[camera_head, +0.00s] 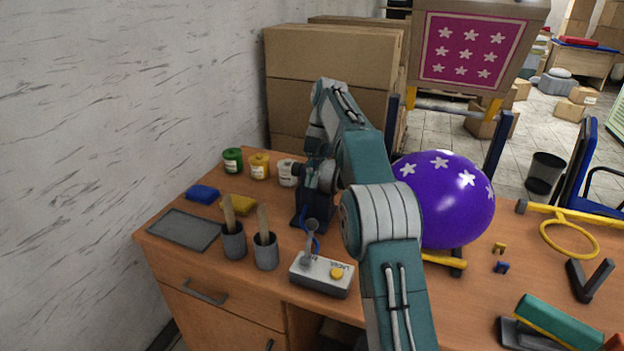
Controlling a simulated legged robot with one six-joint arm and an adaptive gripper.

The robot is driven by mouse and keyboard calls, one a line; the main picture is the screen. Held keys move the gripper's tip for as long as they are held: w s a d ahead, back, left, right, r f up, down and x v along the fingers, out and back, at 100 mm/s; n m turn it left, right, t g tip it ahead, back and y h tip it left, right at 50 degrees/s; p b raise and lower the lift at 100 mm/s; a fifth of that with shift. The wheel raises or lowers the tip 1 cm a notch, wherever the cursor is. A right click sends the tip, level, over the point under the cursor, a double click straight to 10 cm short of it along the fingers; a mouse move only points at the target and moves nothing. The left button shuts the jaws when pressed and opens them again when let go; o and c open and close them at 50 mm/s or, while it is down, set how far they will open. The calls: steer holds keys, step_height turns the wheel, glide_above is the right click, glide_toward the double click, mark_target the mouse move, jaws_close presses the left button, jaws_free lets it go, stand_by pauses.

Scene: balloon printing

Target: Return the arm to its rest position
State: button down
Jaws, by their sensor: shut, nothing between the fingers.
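My teal and grey arm rises from the bottom centre, bends over above the table, and its end points down near the row of paint jars. My gripper (300,171) shows small and dark at the arm's end, close to the white jar (287,172). It is shut and empty; its fingers are hard to make out. A purple balloon (457,205) with white stars sits right of my arm, which hides its left edge.
A dark blue stand (311,208) is just below the gripper. Brush cups (266,251), a grey switch box (322,274) and a grey tray (184,230) stand on the wooden table (165,205). Boxes (330,60) stand behind. Yellow rings and tools lie at right.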

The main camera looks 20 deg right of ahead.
steer(key=s+a+r+m+t+h, duration=0.1)
steer(key=s+r+m+t, duration=0.1)
steer(key=s+r+m, duration=0.4)
steer(key=s+r+m+t+h, duration=0.1)
steer(key=s+r+m+t, duration=0.1)
steer(key=s+m, duration=0.65)
steer(key=s+f+m+t, duration=0.1)
steer(key=s+f+m, duration=0.2)
steer(key=s, duration=0.4)
steer(key=s+f+m+t+h, duration=0.1)
steer(key=s+f+m+t, duration=0.1)
steer(key=s+m, duration=0.3)
steer(key=s+f+m+t, duration=0.2)
steer(key=s+f+m, duration=0.2)
steer(key=s, duration=0.4)
steer(key=shift+s, duration=0.35)
